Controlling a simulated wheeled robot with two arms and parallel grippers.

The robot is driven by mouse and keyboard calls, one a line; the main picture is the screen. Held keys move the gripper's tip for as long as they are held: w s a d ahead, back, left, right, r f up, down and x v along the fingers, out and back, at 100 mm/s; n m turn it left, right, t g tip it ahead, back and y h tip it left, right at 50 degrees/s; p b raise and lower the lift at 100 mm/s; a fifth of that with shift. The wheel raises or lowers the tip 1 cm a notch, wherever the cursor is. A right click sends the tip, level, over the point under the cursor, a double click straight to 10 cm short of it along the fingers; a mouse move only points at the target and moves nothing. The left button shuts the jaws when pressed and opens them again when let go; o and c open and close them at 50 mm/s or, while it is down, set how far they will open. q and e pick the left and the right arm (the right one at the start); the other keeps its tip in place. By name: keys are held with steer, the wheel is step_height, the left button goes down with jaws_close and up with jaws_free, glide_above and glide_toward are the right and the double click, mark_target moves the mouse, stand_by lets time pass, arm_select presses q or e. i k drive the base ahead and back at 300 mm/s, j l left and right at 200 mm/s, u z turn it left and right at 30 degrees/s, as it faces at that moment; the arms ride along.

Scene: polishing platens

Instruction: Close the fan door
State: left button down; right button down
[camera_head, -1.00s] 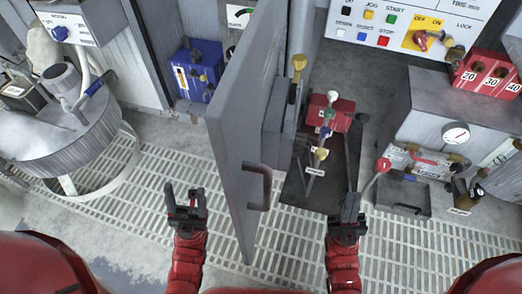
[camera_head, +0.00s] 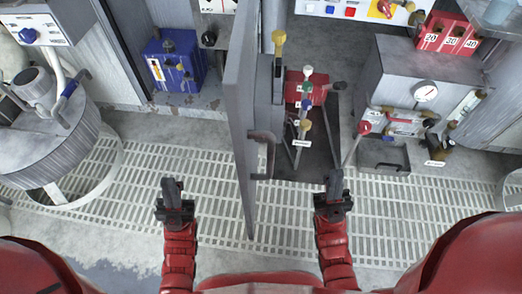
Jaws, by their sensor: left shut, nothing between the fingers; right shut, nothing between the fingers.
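The fan door (camera_head: 243,130) is a tall grey panel standing open. I see it nearly edge-on in the middle of the head view, above the grated floor. Its grey bar handle (camera_head: 268,155) is on the panel's right side in the picture. My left gripper (camera_head: 172,187) is shut and empty, to the left of the door and apart from it. My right gripper (camera_head: 334,184) is shut and empty, to the right of the door and its handle, apart from both. The opening that the door covers is not clearly visible.
A red valve block (camera_head: 306,88) with coloured knobs stands right of the door. A grey cabinet with a gauge (camera_head: 426,92) and a red numbered box (camera_head: 447,36) are farther right. A blue box (camera_head: 172,62) and a round grey drum (camera_head: 50,150) are left. The grated floor (camera_head: 215,215) is clear.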

mark_target(247, 83)
steer(key=k+z, duration=0.35)
steer(key=k, duration=0.55)
